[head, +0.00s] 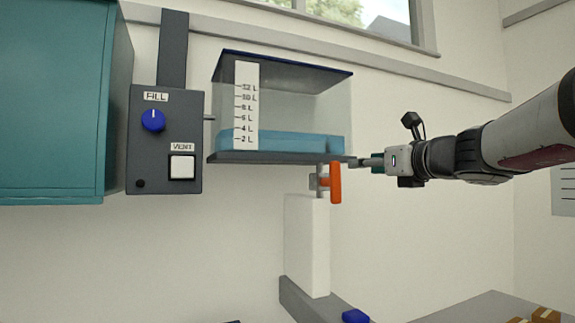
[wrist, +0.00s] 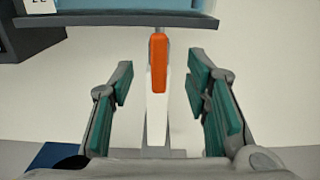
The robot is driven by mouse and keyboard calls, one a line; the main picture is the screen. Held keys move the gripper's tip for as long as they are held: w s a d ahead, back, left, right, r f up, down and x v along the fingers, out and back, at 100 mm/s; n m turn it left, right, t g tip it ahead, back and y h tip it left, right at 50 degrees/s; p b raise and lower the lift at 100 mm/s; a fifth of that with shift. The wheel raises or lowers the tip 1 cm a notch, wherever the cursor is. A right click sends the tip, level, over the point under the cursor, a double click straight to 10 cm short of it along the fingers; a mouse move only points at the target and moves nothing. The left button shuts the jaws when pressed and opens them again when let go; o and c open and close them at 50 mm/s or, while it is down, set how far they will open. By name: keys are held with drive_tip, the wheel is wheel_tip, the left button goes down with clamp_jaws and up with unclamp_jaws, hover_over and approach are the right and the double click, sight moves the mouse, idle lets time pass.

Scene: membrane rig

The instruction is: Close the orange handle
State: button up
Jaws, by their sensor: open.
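The orange handle (head: 335,182) hangs vertically under the water tank, on a grey fitting above a white upright block. In the wrist view the orange handle (wrist: 158,62) is seen upright, ahead of and between my open fingers. My gripper (head: 366,162) is to the right of the handle in the head view, near the tank's lower right edge. In the wrist view my gripper (wrist: 160,92) has its green pads wide apart with nothing between them. The handle looks apart from both fingers.
The clear tank (head: 285,105) with blue water low inside sits on a dark shelf just above the handle. A grey panel (head: 165,140) with a blue FILL knob and a white VENT button is at left. The white block (head: 306,245) stands below. Free room lies to the right.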

sight(337, 166)
drive_tip(key=p+x, duration=0.1)
drive_tip(key=x, duration=1.2)
drive_tip(key=shift+a+f+p, duration=0.1)
drive_tip(key=shift+p, duration=0.3)
clamp_jaws()
